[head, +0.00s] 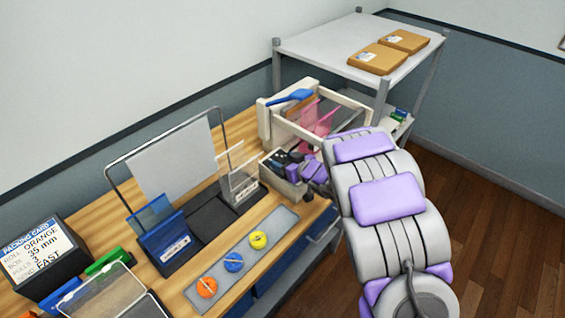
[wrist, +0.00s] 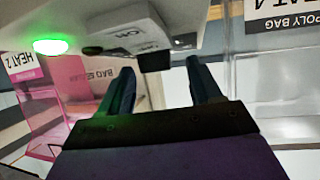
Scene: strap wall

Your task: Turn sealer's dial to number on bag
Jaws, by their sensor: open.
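My gripper (wrist: 165,75) is open, its two dark fingers apart, in the wrist view. A pale machine body (wrist: 150,25), likely the sealer, fills the top of that view, with a lit green lamp (wrist: 50,46). A small dark block (wrist: 155,62) shows on it between the fingertips; I cannot tell whether it is the dial, and no dial number is readable. A pink bag (wrist: 68,90) with a HEAT 2 label is at left; a clear poly bag (wrist: 280,85) with a HEAT 4 label is at right. In the head view my gripper (head: 312,170) is partly hidden by my arm.
A cream holder (head: 268,125) with a blue handle stands at the bench's back right, beside a grey bin (head: 285,187). A packing card (head: 38,253), blue holder (head: 165,240) and grey strip (head: 222,275) with coloured knobs lie left. A shelf (head: 325,47) holds brown parcels.

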